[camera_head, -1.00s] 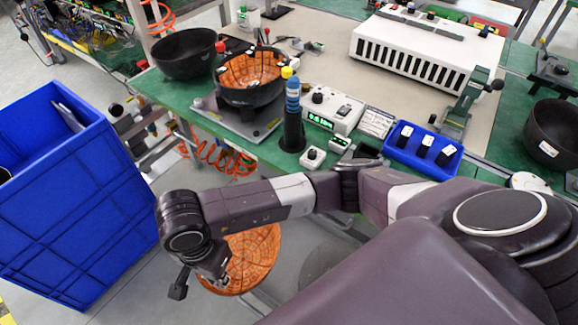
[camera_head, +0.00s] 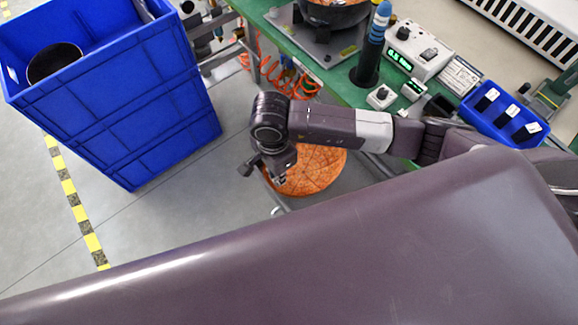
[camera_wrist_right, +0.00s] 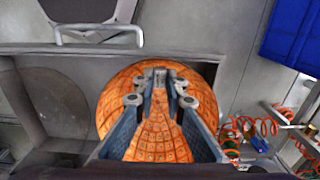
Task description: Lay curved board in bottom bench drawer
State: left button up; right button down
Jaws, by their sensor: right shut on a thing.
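The curved board is an orange, round, bowl-like piece with a grid of dark lines. In the head view the curved board (camera_head: 318,172) is below the bench's front edge, partly covered by my right arm. My right gripper (camera_head: 275,178) is at its left side. In the right wrist view my right gripper (camera_wrist_right: 160,85) is shut on the curved board (camera_wrist_right: 160,135), which spreads behind and between the fingers. A grey metal drawer-like part with a bar handle (camera_wrist_right: 98,29) lies beyond; I cannot tell which drawer it is. My left gripper is out of view.
A blue bin (camera_head: 130,110) stands on the floor at left. The green bench (camera_head: 300,75) carries a black bowl on a plate, a meter box (camera_head: 418,50) and a blue tray (camera_head: 500,118). Orange coiled hoses (camera_head: 285,80) hang under its edge. Floor at lower left is clear.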

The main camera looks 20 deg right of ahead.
aim_at(288, 183)
jog(key=shift+w+d+f+p, duration=0.1)
jog(key=shift+w+d+f, duration=0.1)
jog(key=shift+d+f, duration=0.35)
jog(key=shift+w+d+f+p, duration=0.15)
jog(key=shift+w+d+f, duration=0.15)
jog(key=shift+d, duration=0.4)
jog(key=shift+w+d+f+p, duration=0.1)
jog(key=shift+w+d+f, duration=0.05)
jog(key=shift+d+f, duration=0.4)
jog(key=c, duration=2)
grip_release()
jog(key=shift+f, duration=0.1)
notch_tip(288, 183, up, 12)
jog(key=shift+r+b, duration=0.15)
jog(key=shift+b, duration=0.25)
jog(key=shift+s+a, duration=0.1)
